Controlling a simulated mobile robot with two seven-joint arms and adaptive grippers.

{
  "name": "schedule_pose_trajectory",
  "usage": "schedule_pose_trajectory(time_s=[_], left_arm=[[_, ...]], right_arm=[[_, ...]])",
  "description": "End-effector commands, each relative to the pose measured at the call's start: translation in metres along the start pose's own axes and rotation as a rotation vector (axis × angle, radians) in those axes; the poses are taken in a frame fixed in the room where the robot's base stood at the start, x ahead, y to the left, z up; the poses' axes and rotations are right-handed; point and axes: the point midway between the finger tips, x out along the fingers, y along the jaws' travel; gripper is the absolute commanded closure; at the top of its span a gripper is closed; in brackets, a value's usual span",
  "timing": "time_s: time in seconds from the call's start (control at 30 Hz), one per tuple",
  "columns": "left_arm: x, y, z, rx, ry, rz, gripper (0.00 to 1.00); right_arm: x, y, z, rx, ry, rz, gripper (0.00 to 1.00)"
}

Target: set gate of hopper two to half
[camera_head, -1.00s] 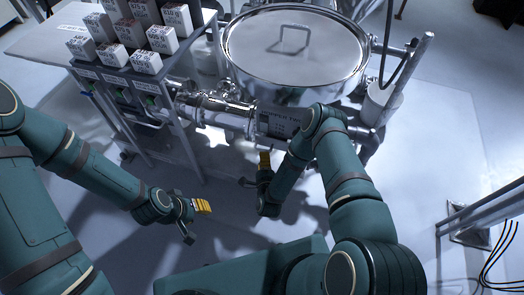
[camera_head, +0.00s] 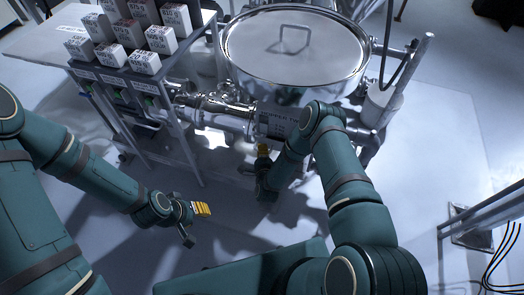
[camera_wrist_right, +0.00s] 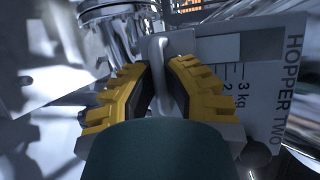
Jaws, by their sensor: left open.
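The hopper two (camera_head: 293,45) is a round steel vessel with a lidded top. Its grey plate (camera_head: 280,122) shows on the pipe side below it; in the right wrist view the plate (camera_wrist_right: 262,82) reads "HOPPER TWO" with a kg scale. A pale metal lever (camera_wrist_right: 159,48) stands in front of the plate. My right gripper (camera_wrist_right: 160,72) has its yellow fingers on either side of the lever; I cannot tell whether they press on it. In the head view the right gripper (camera_head: 263,150) is beneath the pipe. My left gripper (camera_head: 200,222) is open and empty, away from the hopper.
A rack (camera_head: 150,75) with several white labelled boxes (camera_head: 146,61) stands left of the hopper. Steel pipework (camera_head: 215,112) runs between them. A metal rail (camera_head: 485,208) is at the right edge.

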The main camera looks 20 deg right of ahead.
Motion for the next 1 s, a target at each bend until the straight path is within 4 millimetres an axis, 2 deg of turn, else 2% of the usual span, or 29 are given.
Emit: schedule_pose_trajectory(time_s=[0.13, 0.4, 0.67, 0.7, 0.77, 0.8, 1.0], left_arm=[[-0.001, 0.000, 0.000, 0.000, 0.000, 0.000, 0.61], [-0.008, 0.003, 0.001, -0.001, -0.004, 0.000, 0.61], [-0.007, 0.003, 0.001, -0.001, -0.004, 0.000, 0.61], [-0.007, 0.003, 0.001, -0.001, -0.004, 0.000, 0.61], [-0.007, 0.003, 0.001, -0.001, -0.004, 0.000, 0.61], [-0.007, 0.003, 0.001, -0.001, -0.004, 0.000, 0.61], [-0.007, 0.003, 0.001, -0.001, -0.004, 0.000, 0.61]], right_arm=[[-0.003, 0.001, 0.002, 0.001, -0.001, 0.000, 1.00], [-0.036, 0.008, 0.015, 0.002, -0.003, 0.004, 1.00], [-0.037, 0.009, 0.016, 0.001, -0.003, 0.002, 1.00], [-0.037, 0.009, 0.016, 0.001, -0.003, 0.002, 0.86], [-0.037, 0.009, 0.016, 0.001, -0.002, 0.002, 0.65], [-0.037, 0.008, 0.016, 0.001, -0.002, 0.002, 0.59], [-0.036, 0.008, 0.015, 0.000, -0.001, 0.001, 0.59]])
